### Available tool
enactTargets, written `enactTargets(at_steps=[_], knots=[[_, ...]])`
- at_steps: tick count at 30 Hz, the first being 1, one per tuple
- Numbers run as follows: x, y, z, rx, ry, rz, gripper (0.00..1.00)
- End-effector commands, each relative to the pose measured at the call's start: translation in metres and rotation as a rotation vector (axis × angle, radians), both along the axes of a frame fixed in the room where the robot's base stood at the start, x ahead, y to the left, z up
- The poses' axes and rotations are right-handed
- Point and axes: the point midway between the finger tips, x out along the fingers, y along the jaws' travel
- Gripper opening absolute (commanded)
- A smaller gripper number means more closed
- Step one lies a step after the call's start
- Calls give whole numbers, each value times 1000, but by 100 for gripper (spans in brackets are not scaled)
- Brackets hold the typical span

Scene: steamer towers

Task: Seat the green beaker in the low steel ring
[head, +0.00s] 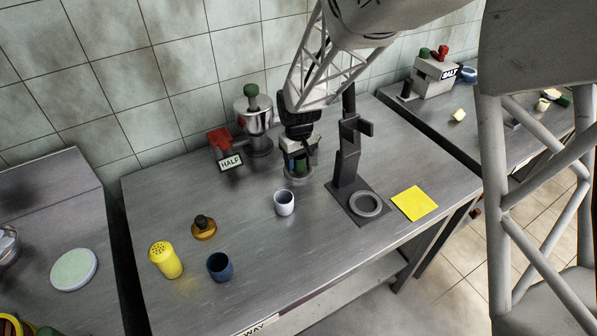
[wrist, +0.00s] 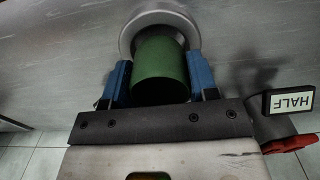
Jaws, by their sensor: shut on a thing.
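The green beaker (wrist: 158,72) is between the blue fingers of my gripper (wrist: 160,85), which is shut on it. In the head view my gripper (head: 299,163) points down, and a little of the beaker shows between the fingers. A low grey steel ring (head: 298,181) is directly under it on the steel table. In the wrist view the ring (wrist: 128,36) shows around the beaker's far end. I cannot tell whether the beaker's base is inside the ring or just above it.
A dark stand (head: 347,160) with a grey ring (head: 366,204) on its base is close right of my gripper. A white cup (head: 284,203) is just in front. A steel pot (head: 257,125) and HALF sign (head: 231,162) are behind left. A yellow sheet (head: 414,203) lies right.

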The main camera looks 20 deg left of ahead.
Motion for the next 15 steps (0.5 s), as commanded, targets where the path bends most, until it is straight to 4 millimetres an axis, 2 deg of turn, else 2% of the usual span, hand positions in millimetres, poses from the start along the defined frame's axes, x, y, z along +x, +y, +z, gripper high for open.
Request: enactTargets(at_steps=[15], knots=[[0,0,-4,0,0,0,6]])
